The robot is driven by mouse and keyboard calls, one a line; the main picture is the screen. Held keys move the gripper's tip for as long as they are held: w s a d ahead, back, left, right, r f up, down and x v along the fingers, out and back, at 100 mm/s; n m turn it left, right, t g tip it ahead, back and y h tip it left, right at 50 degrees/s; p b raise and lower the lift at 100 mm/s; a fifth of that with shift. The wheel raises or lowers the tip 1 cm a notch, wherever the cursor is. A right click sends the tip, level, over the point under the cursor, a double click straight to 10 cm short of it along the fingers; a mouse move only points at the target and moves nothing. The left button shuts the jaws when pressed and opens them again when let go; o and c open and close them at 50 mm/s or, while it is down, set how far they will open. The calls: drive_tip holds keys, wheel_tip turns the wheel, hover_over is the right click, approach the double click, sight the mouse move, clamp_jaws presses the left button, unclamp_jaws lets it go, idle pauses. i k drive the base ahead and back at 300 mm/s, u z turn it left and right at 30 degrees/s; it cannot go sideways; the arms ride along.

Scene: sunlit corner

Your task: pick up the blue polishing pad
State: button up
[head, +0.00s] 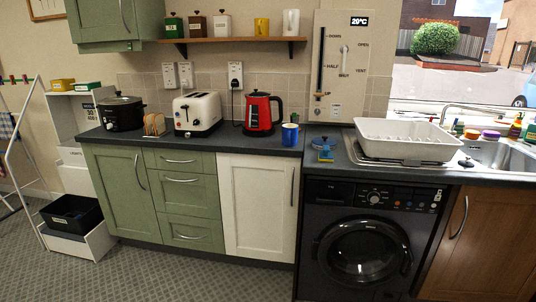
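A small flat blue item, which looks like the blue polishing pad (325,156), lies on the dark worktop above the washing machine, left of the white dish rack. Another small blue piece with a bit of yellow sits at or just behind it. At this size I cannot tell whether they are one thing or two. My gripper is not in view.
A blue mug (290,135) and red kettle (263,113) stand to the left. The white dish rack (405,139) is close on the right. A panel with levers (339,68) is behind. Open carpet (170,275) lies before the cupboards.

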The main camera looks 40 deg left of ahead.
sight(325, 155)
drive_tip(key=u, duration=0.4)
drive_tip(key=k, duration=0.45)
drive_tip(key=u, duration=0.5)
drive_tip(key=i, duration=0.6)
drive_tip(key=u, duration=0.55)
drive_tip(key=i, duration=0.95)
drive_tip(key=u, duration=0.35)
